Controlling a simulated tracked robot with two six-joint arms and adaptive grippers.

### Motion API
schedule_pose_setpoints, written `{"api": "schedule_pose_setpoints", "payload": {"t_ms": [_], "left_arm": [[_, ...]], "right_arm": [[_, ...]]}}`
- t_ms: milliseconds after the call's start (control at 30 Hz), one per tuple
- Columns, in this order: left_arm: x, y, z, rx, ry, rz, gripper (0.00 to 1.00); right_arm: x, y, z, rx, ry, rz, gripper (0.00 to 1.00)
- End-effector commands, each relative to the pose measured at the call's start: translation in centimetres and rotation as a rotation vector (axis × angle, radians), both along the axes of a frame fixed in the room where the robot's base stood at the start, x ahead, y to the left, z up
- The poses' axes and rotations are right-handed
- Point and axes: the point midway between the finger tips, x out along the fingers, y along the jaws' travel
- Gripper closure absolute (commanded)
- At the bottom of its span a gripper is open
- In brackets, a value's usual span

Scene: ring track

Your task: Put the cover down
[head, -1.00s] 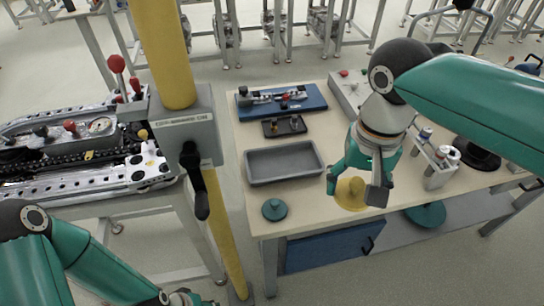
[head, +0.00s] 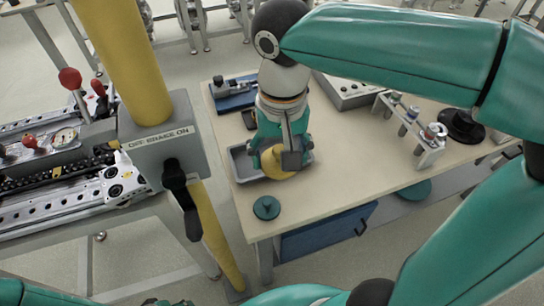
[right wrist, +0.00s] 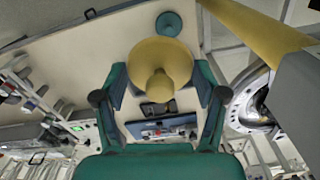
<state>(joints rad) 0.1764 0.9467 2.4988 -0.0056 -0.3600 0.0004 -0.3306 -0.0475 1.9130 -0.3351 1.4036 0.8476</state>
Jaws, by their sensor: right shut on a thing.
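The yellow cover (head: 279,170) is round with a knob. It is held in my right gripper (head: 275,158), over the right part of the grey tray (head: 241,171). In the right wrist view the cover (right wrist: 160,59) is between the two fingers of my right gripper (right wrist: 160,78), its knob toward the camera. The gripper hides much of the tray, and I cannot tell whether the cover touches it. Only a sliver of what may be my left gripper (head: 157,302) shows at the bottom edge; its fingers cannot be made out.
A small teal lid (head: 266,207) lies at the table's (head: 340,190) near left corner; it also shows in the right wrist view (right wrist: 169,23). A rack with bottles (head: 415,135) and a black round piece (head: 461,125) stand right. A yellow post (head: 122,60) rises left. The table's middle is clear.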

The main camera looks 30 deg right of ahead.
Motion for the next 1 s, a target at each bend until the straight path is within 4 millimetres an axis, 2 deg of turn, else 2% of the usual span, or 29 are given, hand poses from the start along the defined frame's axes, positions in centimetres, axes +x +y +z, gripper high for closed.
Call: {"api": "schedule_pose_setpoints", "payload": {"t_ms": [167, 267, 500, 633, 733, 867, 1000], "left_arm": [[0.0, 0.0, -0.2, 0.0, 0.0, 0.0, 0.6], [0.0, 0.0, -0.4, 0.0, 0.0, 0.0, 0.6], [0.0, 0.0, -1.2, 0.0, 0.0, 0.0, 0.6], [0.0, 0.0, -1.4, 0.0, 0.0, 0.0, 0.6], [0.0, 0.0, -1.5, 0.0, 0.0, 0.0, 0.6], [0.0, 0.0, -1.7, 0.0, 0.0, 0.0, 0.6], [0.0, 0.0, -1.9, 0.0, 0.0, 0.0, 0.6]], "right_arm": [[1.4, -0.2, -0.1, 0.001, 0.002, 0.024, 0.63], [3.9, -1.0, -0.3, 0.002, 0.004, 0.067, 0.63], [12.1, -5.0, -2.2, 0.004, 0.004, 0.233, 0.63], [15.2, -7.3, -3.5, 0.003, 0.004, 0.309, 0.63], [16.4, -8.3, -4.3, 0.002, 0.004, 0.346, 0.63], [16.8, -8.7, -6.0, 0.002, 0.006, 0.364, 0.63], [16.7, -8.7, -9.1, 0.002, 0.008, 0.365, 0.63]]}}
